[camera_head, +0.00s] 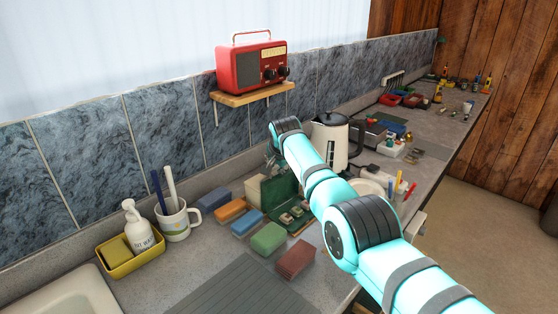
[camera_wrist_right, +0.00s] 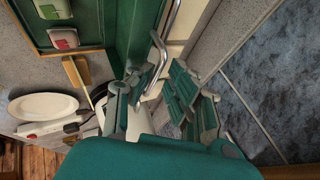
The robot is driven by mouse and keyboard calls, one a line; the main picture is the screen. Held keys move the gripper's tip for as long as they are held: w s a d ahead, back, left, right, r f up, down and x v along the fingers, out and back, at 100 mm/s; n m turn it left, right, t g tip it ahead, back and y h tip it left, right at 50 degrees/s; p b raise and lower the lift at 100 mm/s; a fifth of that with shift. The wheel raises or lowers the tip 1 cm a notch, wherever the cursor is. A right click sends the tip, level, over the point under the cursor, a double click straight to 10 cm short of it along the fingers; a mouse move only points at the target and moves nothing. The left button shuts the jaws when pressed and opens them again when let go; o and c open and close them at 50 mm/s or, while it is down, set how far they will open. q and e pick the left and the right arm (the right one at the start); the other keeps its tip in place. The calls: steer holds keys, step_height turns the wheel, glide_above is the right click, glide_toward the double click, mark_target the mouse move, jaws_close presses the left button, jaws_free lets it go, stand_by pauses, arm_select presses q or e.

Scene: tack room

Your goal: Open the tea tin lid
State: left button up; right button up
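The green tea tin (camera_head: 294,226) stands on the counter against my right arm, with several small packets inside. Its lid (camera_head: 273,192) stands raised at the back; the arm covers part of the tin. In the right wrist view the tin's tray (camera_wrist_right: 85,50) shows packets at upper left, and the green lid (camera_wrist_right: 126,25) is seen near edge-on beside it. My right gripper (camera_wrist_right: 163,82) is open, its fingers apart next to the lid and a curved metal bar (camera_wrist_right: 166,38). Contact cannot be told. In the head view its gripper (camera_head: 272,158) is mostly hidden behind the arm. My left gripper is out of view.
Colored blocks (camera_head: 268,237) lie left of and in front of the tin. A kettle (camera_head: 333,135) stands behind my arm. A mug (camera_head: 176,222) and a yellow tray (camera_head: 128,262) are at left. A red radio (camera_head: 251,66) sits on a shelf above.

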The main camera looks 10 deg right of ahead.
steer(key=shift+v, duration=0.75)
steer(key=v, duration=1)
steer(key=shift+r, duration=0.15)
steer(key=shift+s, duration=0.1)
